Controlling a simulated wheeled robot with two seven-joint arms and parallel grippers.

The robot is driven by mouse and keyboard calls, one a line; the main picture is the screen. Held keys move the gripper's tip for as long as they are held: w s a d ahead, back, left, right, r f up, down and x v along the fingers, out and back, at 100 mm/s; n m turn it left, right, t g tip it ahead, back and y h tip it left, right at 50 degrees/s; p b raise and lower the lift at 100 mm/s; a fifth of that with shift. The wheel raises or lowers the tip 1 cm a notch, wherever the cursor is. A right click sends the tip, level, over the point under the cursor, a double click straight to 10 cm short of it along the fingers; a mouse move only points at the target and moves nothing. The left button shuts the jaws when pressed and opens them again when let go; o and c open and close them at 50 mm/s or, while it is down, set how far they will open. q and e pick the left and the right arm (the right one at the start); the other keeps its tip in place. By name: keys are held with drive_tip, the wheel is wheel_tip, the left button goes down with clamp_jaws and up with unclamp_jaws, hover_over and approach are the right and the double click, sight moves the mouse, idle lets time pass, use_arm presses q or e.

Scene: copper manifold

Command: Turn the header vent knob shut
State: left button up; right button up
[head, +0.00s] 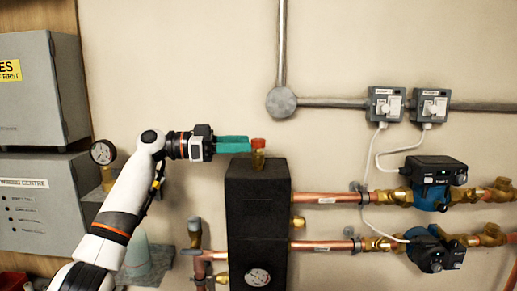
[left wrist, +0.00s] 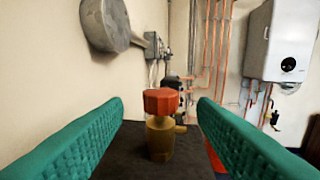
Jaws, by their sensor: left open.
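The header vent is a small brass fitting (head: 258,160) with a red knob (head: 258,143), standing upright on top of the black header block (head: 258,205). My left gripper (head: 248,143) comes in level from the left, its green fingers close to the knob. In the left wrist view the red knob (left wrist: 161,101) sits ahead, midway between the two open green fingers (left wrist: 160,125), with a gap on each side. The brass body (left wrist: 160,138) shows below it. I see no contact with the knob. My right gripper is not in view.
Copper pipes (head: 330,197) leave the block to the right towards two blue pumps (head: 430,190). A pressure gauge (head: 103,152) and grey cabinets (head: 40,200) stand at left. A round conduit box (head: 281,102) is on the wall above.

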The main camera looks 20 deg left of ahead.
use_arm(q)
drive_tip(key=v, duration=0.5)
drive_tip(key=shift+b, duration=0.4)
